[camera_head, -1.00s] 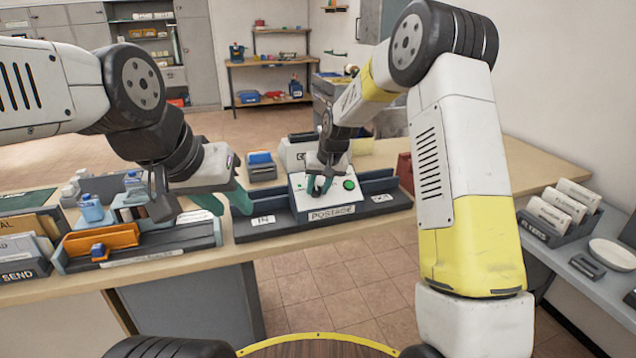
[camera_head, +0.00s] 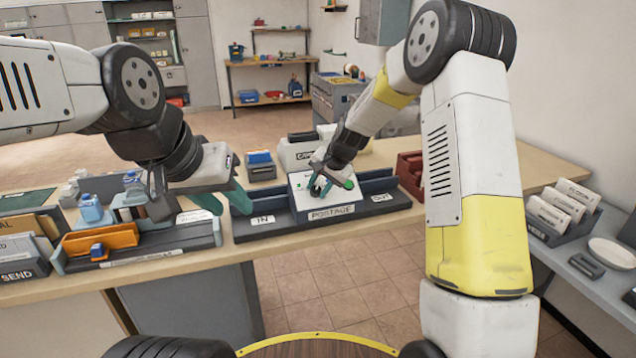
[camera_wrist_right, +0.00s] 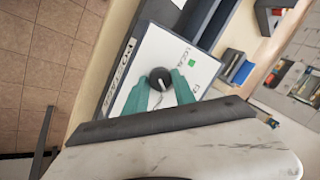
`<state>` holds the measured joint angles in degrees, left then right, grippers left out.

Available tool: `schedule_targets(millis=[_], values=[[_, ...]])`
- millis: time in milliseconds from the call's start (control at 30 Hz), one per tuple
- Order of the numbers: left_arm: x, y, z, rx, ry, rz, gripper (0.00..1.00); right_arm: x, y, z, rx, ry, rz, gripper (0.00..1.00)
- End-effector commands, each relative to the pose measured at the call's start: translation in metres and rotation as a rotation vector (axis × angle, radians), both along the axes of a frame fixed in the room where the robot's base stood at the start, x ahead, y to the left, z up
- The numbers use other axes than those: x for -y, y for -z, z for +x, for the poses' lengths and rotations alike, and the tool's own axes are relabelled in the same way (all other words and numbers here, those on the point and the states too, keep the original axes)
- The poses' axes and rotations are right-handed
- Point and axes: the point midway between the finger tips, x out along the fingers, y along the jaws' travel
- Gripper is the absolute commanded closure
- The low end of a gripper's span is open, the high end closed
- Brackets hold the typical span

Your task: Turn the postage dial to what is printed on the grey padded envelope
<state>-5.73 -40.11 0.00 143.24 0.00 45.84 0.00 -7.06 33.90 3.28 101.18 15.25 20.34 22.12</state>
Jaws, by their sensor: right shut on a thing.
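The postage dial is a round black knob (camera_wrist_right: 160,77) with a pale pointer line, on the white top of the postage box (camera_head: 303,201). My right gripper (camera_wrist_right: 160,90) has its teal fingers on either side of the knob, shut on it. In the head view the right gripper (camera_head: 319,187) sits low over the box and mostly hides the knob. Small print near a green mark (camera_wrist_right: 191,63) on the box top is too small to read surely. My left gripper (camera_head: 222,199) is open and empty, left of the box. I cannot make out the grey padded envelope for certain.
The dark tray (camera_head: 246,227) around the postage box has IN and OUT labels. A red holder (camera_head: 411,172) is at right.

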Motion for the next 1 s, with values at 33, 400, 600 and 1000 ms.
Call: schedule_targets(millis=[33,400,600,1000], values=[[0.0,0.0,0.0,0.0,0.0,0.0,0.64,0.0005,0.0,-0.0005,-0.007,0.033,0.022,1.0],[0.0,0.0,0.0,0.0,0.0,0.0,0.64,0.0009,0.0004,-0.0014,-0.051,0.242,0.157,1.0],[0.0,0.0,0.0,0.0,0.0,0.0,0.64,0.0007,0.0005,-0.0015,-0.062,0.299,0.194,1.0],[0.0,0.0,0.0,0.0,0.0,0.0,0.64,0.0008,0.0007,-0.0015,-0.068,0.326,0.212,1.0]])
